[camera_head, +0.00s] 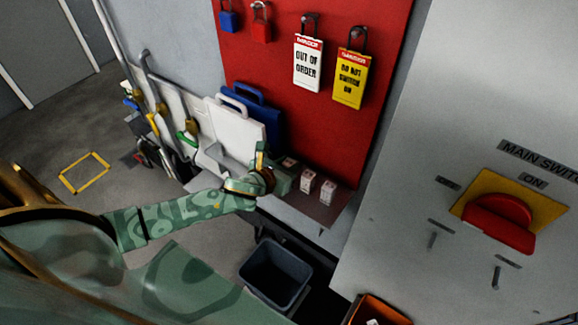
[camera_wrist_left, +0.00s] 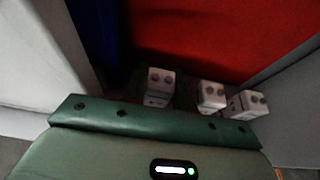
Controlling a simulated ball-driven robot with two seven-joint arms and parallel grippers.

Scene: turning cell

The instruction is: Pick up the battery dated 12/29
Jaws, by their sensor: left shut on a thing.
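Three small white batteries with two round terminals each show at the foot of the red board. In the wrist view they are a left one (camera_wrist_left: 159,86), a middle one (camera_wrist_left: 211,96) and a right one (camera_wrist_left: 246,104). In the head view, two stand on the shelf (camera_head: 308,181) (camera_head: 327,191), just right of my left gripper (camera_head: 279,178). My left gripper is low at the shelf and shut on the left battery, which is mostly hidden by the hand in the head view. The dates are too small to read. My right gripper is not in view.
The shelf (camera_head: 326,215) is narrow, with the red board (camera_head: 310,125) behind. Below are a dark bin (camera_head: 275,273) and an orange bin (camera_head: 375,312). A grey cabinet (camera_head: 440,120) bounds the right.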

